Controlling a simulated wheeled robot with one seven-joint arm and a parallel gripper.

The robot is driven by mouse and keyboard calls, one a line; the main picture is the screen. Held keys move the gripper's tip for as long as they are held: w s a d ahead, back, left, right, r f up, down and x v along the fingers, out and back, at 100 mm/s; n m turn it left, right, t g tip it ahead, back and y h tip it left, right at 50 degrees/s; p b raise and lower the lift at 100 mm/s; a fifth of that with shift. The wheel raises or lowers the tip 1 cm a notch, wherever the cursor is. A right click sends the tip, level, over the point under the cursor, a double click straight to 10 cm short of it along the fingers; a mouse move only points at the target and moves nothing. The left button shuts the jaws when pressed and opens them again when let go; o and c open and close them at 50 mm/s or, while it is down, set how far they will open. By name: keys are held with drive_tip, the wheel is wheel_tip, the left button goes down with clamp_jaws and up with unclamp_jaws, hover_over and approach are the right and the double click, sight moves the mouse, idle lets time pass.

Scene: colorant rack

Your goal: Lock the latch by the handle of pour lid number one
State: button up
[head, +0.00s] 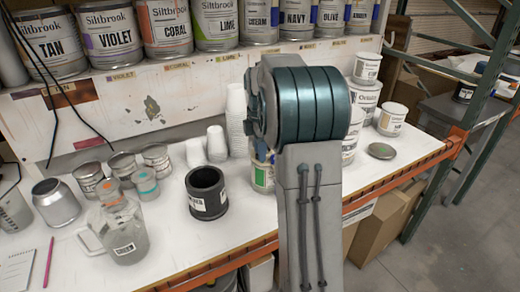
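Paint cans stand in a row on the upper shelf, among them TAN (52,42), VIOLET (110,34), CORAL (168,26) and LIME (217,22). Their tops are cut off by the picture's upper edge, so no lid or latch shows on them. I cannot make out which thing is pour lid number one, nor its handle or latch. My arm rises through the middle of the view and hides part of the bench and back panel. My gripper is not visible.
On the white bench (190,248) stand a black container (207,193), a clear jug (120,228), an open metal can (56,203), small tins (155,158) and stacked white cups (237,120). White tubs (392,119) and a round lid (381,151) are at right. Green rack posts flank the floor.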

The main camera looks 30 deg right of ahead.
drive_tip(key=shift+f, duration=0.2)
clamp_jaws()
